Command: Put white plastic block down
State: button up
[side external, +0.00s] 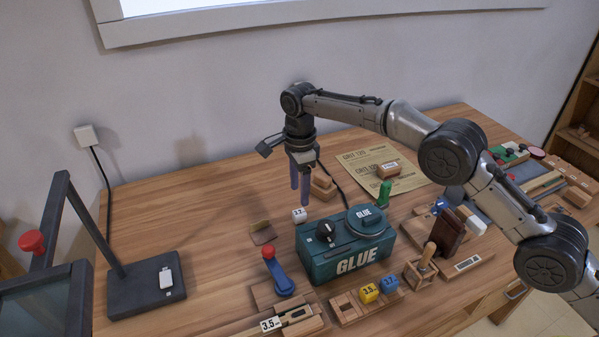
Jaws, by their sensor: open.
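A small white block (299,215) with dark marks on its face sits on the wooden table (215,215), behind the left end of the green glue box. My gripper (300,198) points down just above this block in the picture. Its two purple-grey fingers are apart, with nothing seen between them. I cannot tell how large the gap between fingertips and block is. Another white block (476,226) lies tilted at the right, by a dark brown block (445,232).
The green glue box (345,262) stands in front of my gripper. A blue lever with a red knob (276,272), a wooden tray (348,309) and a green figure (384,193) stand around. The table's left rear is clear.

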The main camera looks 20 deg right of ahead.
notch_tip(320, 180, up, 5)
jog(key=shift+r, duration=0.1)
dwell(0.3)
jog(key=s+d+r+n+t, duration=0.1)
jog(key=s+d+r+n, duration=0.3)
jog(key=s+d+r, duration=0.5)
jog(key=s+d+r+n+t, duration=0.2)
jog(key=s+d+r+n, duration=0.4)
jog(key=r, duration=0.4)
jog(key=s+d+n+t, duration=0.1)
jog(key=s+d, duration=0.2)
jog(key=s, duration=0.3)
jog(key=s+d+n, duration=0.2)
jog(key=s+d, duration=0.2)
jog(key=s, duration=0.3)
jog(key=s+d+f+n+t, duration=0.1)
jog(key=s+d+f+n, duration=0.2)
jog(key=s, duration=1)
notch_tip(320, 180, down, 5)
jog(key=shift+s+r+n+t, duration=0.2)
jog(key=shift+s+n+t, duration=0.1)
jog(key=shift+n, duration=0.7)
